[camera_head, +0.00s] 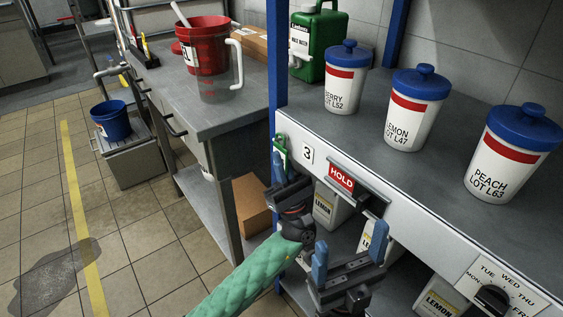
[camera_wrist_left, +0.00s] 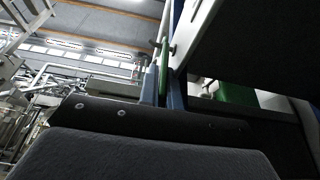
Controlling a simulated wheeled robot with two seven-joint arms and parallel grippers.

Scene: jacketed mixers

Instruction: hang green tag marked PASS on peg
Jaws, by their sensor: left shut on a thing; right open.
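My left gripper (camera_head: 279,168) is shut on a small green tag (camera_head: 281,150), in front of the shelf's front panel beside the blue post and left of the "3" label. The tag's writing is too small to read. In the left wrist view, the green tag (camera_wrist_left: 164,62) stands upright, edge-on between the two blue fingers (camera_wrist_left: 163,92). A small dark stub (camera_wrist_left: 171,49), possibly the peg, shows next to the tag's upper part; I cannot tell whether the tag is on it. My right gripper (camera_head: 349,252) is open and empty, below the red HOLD sign (camera_head: 341,178).
White jars with blue lids, including the LEMON jar (camera_head: 416,108), and a green jug (camera_head: 318,45) stand on the shelf top. A dial (camera_head: 492,298) is at lower right. A workbench (camera_head: 215,112) holds a red bucket (camera_head: 205,45). Floor at left has a dark wet-looking patch.

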